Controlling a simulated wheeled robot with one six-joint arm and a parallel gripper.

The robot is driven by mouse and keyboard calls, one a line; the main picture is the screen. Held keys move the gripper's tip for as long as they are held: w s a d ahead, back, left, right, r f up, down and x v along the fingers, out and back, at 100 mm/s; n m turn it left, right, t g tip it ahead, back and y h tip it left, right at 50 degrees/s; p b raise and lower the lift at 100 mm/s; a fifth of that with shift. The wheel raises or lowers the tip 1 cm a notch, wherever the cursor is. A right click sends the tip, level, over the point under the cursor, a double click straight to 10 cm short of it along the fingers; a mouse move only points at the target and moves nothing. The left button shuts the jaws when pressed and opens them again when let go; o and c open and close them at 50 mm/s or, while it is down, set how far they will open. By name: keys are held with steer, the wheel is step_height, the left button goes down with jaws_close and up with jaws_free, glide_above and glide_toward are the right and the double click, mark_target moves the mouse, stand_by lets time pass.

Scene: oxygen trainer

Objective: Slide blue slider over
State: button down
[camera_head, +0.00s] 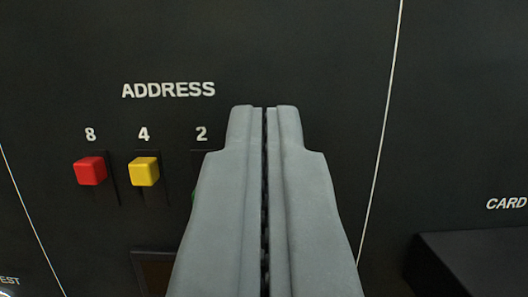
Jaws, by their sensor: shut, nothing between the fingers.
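My gripper (264,112) is shut and empty, its two grey fingers side by side in the middle of the view in front of a black panel (300,60). No blue slider shows; the area behind my fingers is hidden. Under the white word ADDRESS, a red slider knob (90,171) sits below the 8 and a yellow slider knob (144,171) sits below the 4, each beside a dark vertical slot.
A thin white line (384,125) runs down the panel to the right of my gripper, and another (30,222) is at the left. A dark raised block (470,262) stands out below the CARD label at the lower right. A brownish recess (152,272) lies below the sliders.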

steer(key=shift+s+r, duration=0.2)
steer(key=shift+r, duration=0.35)
steer(key=shift+s+r, duration=0.2)
steer(key=shift+r, duration=0.35)
steer(key=v, duration=0.9)
steer(key=shift+s+f, duration=0.1)
steer(key=s+a+r+g, duration=0.1)
steer(key=s+r, duration=0.1)
steer(key=s, duration=0.8)
steer(key=s+a+r+g, duration=0.2)
steer(key=s, duration=0.7)
steer(key=s+a+r+g, duration=0.1)
steer(key=s+r, duration=0.2)
steer(key=s, duration=0.7)
steer(key=shift+s+a, duration=0.35)
steer(key=shift+r, duration=0.1)
